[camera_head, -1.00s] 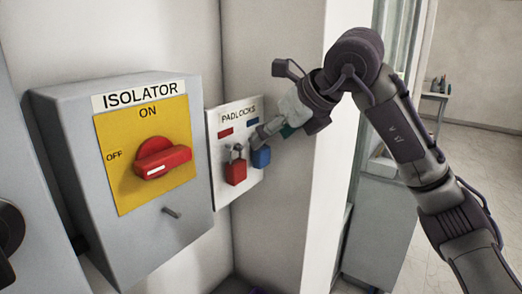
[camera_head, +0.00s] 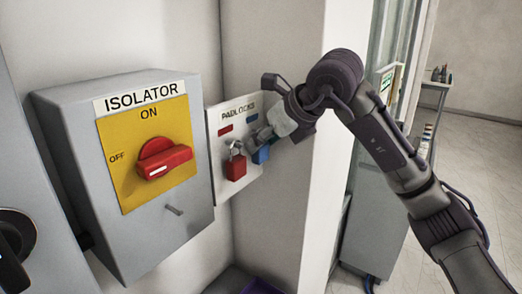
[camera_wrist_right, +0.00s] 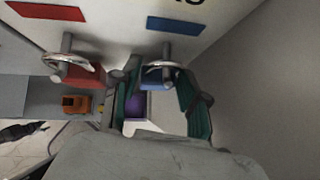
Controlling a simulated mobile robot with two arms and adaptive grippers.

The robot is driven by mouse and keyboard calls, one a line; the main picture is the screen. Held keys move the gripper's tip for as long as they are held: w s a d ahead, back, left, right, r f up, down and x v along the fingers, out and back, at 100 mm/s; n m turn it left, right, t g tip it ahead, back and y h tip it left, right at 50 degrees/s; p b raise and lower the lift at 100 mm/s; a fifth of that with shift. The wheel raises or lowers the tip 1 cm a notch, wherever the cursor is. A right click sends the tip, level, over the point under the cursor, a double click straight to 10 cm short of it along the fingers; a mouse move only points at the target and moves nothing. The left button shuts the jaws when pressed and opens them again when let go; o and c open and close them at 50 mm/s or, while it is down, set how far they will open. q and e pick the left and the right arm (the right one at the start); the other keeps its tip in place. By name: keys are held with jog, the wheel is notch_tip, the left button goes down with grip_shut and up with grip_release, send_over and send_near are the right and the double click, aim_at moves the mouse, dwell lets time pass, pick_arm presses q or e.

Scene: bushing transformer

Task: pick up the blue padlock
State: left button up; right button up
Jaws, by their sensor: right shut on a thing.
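The blue padlock (camera_head: 261,155) hangs by its shackle from a peg on the white PADLOCKS board (camera_head: 212,152). It also shows in the right wrist view (camera_wrist_right: 156,77), under the blue label. My right gripper (camera_head: 263,138) reaches in from the right. In the right wrist view its green-padded fingers (camera_wrist_right: 158,95) stand on either side of the blue padlock and are shut on it. The padlock still appears to be on its peg. The fingers hide part of its body. My left gripper is not in view.
A red padlock (camera_head: 235,168) hangs close to the left of the blue one. The grey isolator box (camera_head: 70,130) with a red rotary handle (camera_head: 163,160) stands left of the board. A white wall edge (camera_head: 322,150) lies close to the right.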

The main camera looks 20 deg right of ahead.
jog(key=shift+r, duration=0.1)
jog(key=shift+r+b, duration=0.45)
jog(key=shift+b, duration=0.05)
jog(key=s+d+r+b, duration=0.1)
jog(key=s+d, duration=0.3)
jog(key=s, duration=0.4)
jog(key=s+d+b, duration=0.4)
jog(key=s, duration=0.4)
jog(key=shift+r+b, duration=0.35)
jog(key=shift+r, duration=0.05)
jog(key=s+d+b, duration=0.1)
jog(key=s+d, duration=0.3)
jog(key=s, duration=0.1)
jog(key=shift+s+d, duration=0.2)
jog(key=shift+s, duration=0.1)
dwell(0.4)
